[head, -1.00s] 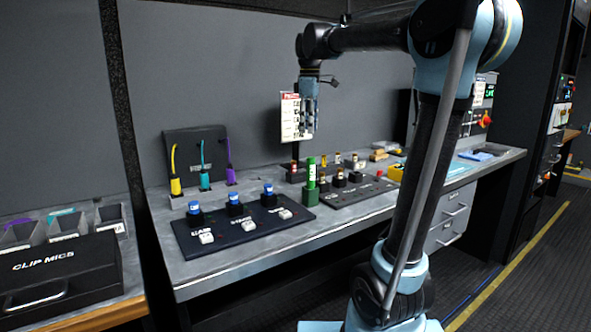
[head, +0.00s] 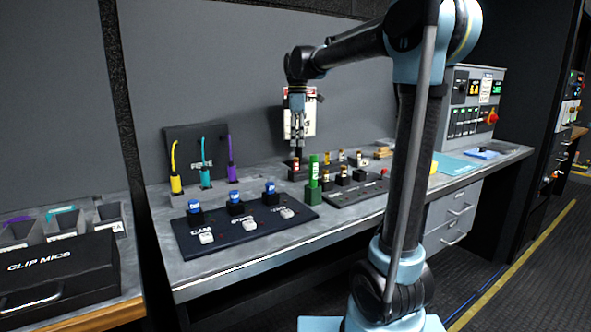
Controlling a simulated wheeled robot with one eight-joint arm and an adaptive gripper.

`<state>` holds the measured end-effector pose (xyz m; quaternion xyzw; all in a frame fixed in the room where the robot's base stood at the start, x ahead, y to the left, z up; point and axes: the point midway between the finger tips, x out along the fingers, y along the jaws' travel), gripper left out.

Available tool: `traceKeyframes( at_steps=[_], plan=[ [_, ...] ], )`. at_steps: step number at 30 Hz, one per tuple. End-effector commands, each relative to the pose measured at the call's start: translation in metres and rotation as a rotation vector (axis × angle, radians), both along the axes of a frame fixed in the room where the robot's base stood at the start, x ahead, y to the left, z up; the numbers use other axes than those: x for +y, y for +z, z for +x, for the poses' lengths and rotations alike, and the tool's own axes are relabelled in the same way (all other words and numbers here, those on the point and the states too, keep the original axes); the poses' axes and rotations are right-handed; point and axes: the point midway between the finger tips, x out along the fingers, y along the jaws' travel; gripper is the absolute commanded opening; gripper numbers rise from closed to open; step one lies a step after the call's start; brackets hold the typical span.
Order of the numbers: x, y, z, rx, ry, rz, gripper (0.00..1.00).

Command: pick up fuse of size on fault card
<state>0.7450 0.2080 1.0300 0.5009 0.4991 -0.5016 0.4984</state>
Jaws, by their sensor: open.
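The fault card (head: 308,118) stands upright on a post at the back of the bench, partly hidden by my gripper; its text is too small to read. Several small fuses with coloured bands stand in dark holders right of centre, among them one at the front (head: 340,170) and one at the back (head: 342,155). Another banded fuse (head: 295,164) stands in a dark block below my gripper. My gripper (head: 298,148) is open, points down and hangs above that left block, with nothing visible in it. The exact gap between fingertips and fuse cannot be told.
A tall green cylinder (head: 313,171) stands just in front of the fuses. A dark panel (head: 245,226) with blue-topped plugs lies front left. Yellow, teal and purple plugs (head: 204,178) stand behind it. A grey control box (head: 471,105) stands at the right.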

Motion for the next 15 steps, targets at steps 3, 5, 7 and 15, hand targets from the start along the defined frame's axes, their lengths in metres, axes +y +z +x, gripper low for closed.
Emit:
traceKeyframes(
  at_steps=[3,5,7,15],
  plan=[
    [0.000,-0.015,0.000,0.000,0.000,0.000,0.41],
    [0.000,-0.019,0.000,0.000,0.000,0.000,0.41],
    [0.000,-0.022,0.000,0.000,0.000,0.000,0.41],
    [0.005,-0.048,0.005,0.000,0.000,0.000,0.41]
  ],
)
